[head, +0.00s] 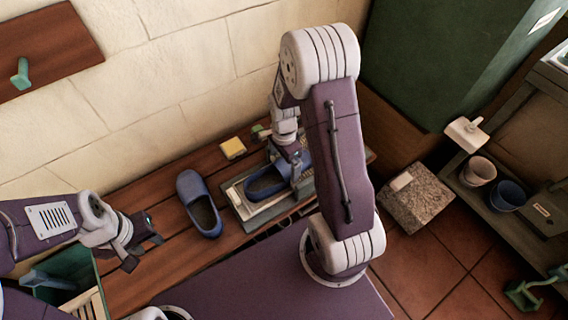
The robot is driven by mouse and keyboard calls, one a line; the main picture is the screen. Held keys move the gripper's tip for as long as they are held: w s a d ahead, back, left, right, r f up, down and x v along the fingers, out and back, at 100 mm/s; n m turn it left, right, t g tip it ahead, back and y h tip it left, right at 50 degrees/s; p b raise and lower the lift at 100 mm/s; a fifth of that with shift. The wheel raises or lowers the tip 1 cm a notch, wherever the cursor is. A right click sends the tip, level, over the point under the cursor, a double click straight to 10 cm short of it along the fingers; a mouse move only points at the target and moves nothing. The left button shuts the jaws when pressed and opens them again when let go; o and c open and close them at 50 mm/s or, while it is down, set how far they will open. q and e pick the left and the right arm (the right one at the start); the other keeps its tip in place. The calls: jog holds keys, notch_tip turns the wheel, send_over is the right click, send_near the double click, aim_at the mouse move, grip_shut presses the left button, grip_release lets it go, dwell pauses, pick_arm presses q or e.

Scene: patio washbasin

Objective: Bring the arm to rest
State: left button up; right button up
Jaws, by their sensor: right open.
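My right arm reaches over the wooden bench, and its open gripper (298,174) is low at a blue clog (264,184) on a grey tray (242,207). The gripper's fingers overlap the right end of the clog; I cannot tell whether they touch it. My left gripper (146,243) is at the left, above the front part of the bench, with its fingers apart and nothing between them. A second blue clog (199,203) lies on the bench between the two grippers, apart from both.
A yellow block (232,148) sits on the bench behind the tray. A green crate (72,268) is beneath my left arm. A stone block (415,197), a shelf with cups (478,171) and a green cabinet (440,60) stand at the right. Bench boards at the left are clear.

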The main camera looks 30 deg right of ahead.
notch_tip(320, 180, up, 6)
jog(key=shift+f+p, duration=0.25)
jog(key=shift+p, duration=0.75)
pick_arm(q)
notch_tip(320, 180, up, 3)
jog(key=shift+f, duration=0.1)
pick_arm(e)
jog(key=s+a+r+n+t, duration=0.1)
jog(key=s+a+r+n, duration=0.2)
jog(key=s+n, duration=0.35)
jog(key=s+a+r+n, duration=0.2)
jog(key=s+a+n, duration=0.1)
jog(key=n, duration=0.7)
pick_arm(q)
notch_tip(320, 180, up, 29)
jog(key=p, duration=2.8)
jog(key=shift+p, duration=0.3)
pick_arm(e)
notch_tip(320, 180, up, 29)
jog(key=shift+w+a, duration=0.2)
jog(key=shift+w, duration=0.1)
